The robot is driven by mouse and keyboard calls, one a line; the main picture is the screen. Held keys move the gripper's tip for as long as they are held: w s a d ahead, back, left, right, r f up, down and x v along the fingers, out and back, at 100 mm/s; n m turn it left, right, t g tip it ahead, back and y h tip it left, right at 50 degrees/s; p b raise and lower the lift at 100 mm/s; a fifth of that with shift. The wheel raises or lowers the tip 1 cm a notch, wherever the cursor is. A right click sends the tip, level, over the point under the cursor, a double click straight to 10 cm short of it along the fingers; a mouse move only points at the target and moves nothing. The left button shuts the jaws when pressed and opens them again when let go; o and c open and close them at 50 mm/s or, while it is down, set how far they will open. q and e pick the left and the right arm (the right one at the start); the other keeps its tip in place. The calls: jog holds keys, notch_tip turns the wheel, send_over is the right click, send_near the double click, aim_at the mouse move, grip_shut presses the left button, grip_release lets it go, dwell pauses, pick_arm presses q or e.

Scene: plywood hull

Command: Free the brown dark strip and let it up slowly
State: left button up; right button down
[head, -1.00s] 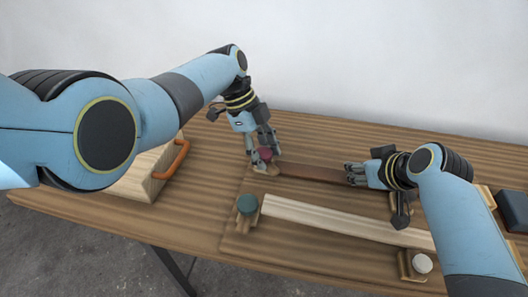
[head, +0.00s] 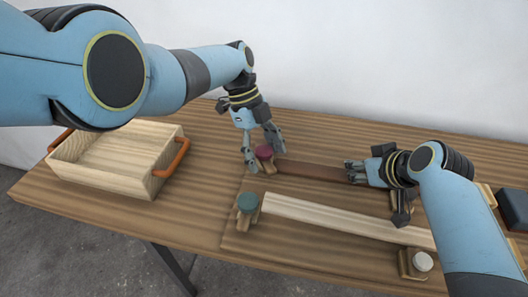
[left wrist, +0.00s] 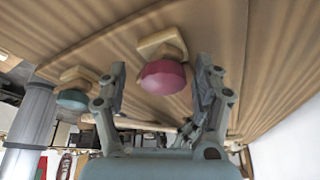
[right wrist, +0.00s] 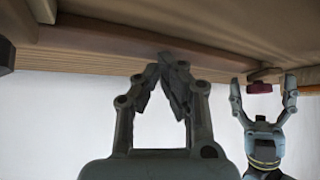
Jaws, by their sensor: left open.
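The brown dark strip (head: 315,172) lies along the back of the bench board. It also shows in the right wrist view (right wrist: 110,42). At its left end is a dark red knob (head: 264,152) on a small wooden block. My left gripper (head: 263,157) is open, with its fingers on either side of the red knob, which also shows between them in the left wrist view (left wrist: 164,77). My right gripper (head: 350,173) has its fingertips close together at the strip, apparently closed on it; its exact grip is partly hidden.
A pale strip (head: 340,220) lies in front, with a green knob (head: 247,203) at its left end and a white knob (head: 423,262) at its right. A wooden crate (head: 120,165) with orange handles stands at the left. A dark block (head: 513,210) lies at the far right.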

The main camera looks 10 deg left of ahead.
jog(key=shift+f, duration=0.1)
pick_arm(q)
jog(key=shift+w+r, duration=0.1)
jog(key=shift+r, duration=3.5)
jog(key=shift+r+p, duration=0.35)
jog(key=shift+p, duration=0.05)
pick_arm(e)
jog(key=shift+r, duration=0.4)
pick_arm(q)
jog(key=shift+r+p, duration=0.35)
pick_arm(e)
jog(key=shift+r, duration=0.35)
pick_arm(q)
jog(key=shift+r+p, duration=2.55)
jog(key=shift+r, duration=0.1)
pick_arm(e)
jog(key=shift+r, duration=2.4)
pick_arm(q)
notch_tip(320, 180, up, 5)
jog(key=p, duration=0.5)
send_over(264, 150)
pick_arm(e)
notch_tip(264, 150, up, 5)
jog(key=shift+f, duration=0.1)
